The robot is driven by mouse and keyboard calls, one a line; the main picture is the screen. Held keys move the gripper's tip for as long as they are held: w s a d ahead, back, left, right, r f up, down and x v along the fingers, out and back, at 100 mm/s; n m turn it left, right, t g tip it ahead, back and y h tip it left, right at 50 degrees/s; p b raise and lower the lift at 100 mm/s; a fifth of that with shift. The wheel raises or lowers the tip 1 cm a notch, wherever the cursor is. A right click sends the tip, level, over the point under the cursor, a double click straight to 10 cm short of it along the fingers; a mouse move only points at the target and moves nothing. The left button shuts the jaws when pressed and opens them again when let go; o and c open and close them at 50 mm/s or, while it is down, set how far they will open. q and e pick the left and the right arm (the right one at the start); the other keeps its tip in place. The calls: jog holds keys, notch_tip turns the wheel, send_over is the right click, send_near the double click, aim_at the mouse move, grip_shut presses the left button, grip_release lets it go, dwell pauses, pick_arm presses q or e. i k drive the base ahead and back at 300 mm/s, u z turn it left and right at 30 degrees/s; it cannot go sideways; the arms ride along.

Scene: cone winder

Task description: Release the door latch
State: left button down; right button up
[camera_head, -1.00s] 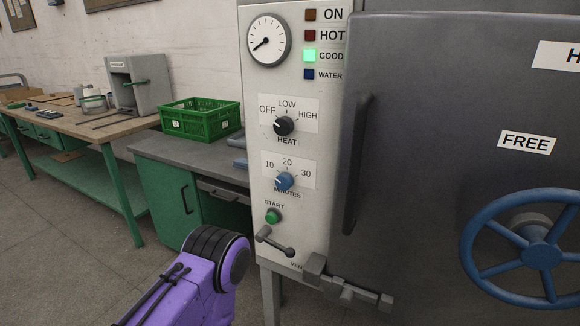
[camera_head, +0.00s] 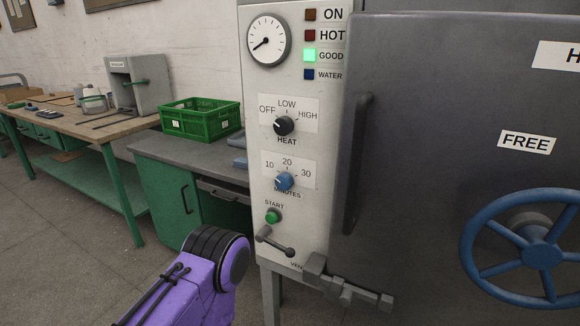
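The large dark grey door (camera_head: 430,130) of the machine fills the right side and looks shut. It has a long vertical dark handle (camera_head: 357,165) near its left edge and a blue handwheel (camera_head: 541,255) at the lower right, cut off by the picture edge. A grey metal fitting (camera_head: 345,290) sits at the door's lower left corner, across the panel's edge; I cannot tell for sure which part is the latch. A purple and black part of my arm shows at the bottom left of centre. Neither gripper is in view.
The light control panel (camera_head: 262,95) has a heat knob (camera_head: 283,126), a blue minutes knob (camera_head: 284,181), a green start button (camera_head: 273,216) and a small lever (camera_head: 275,241). A green crate (camera_head: 200,122) stands on a green cabinet. A workbench (camera_head: 80,120) stands at the left.

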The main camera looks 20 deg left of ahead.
aim_at(349, 291)
jog(key=k, duration=1.3)
jog(key=z, duration=0.9)
jog(key=i, duration=1.55)
jog(key=u, duration=0.9)
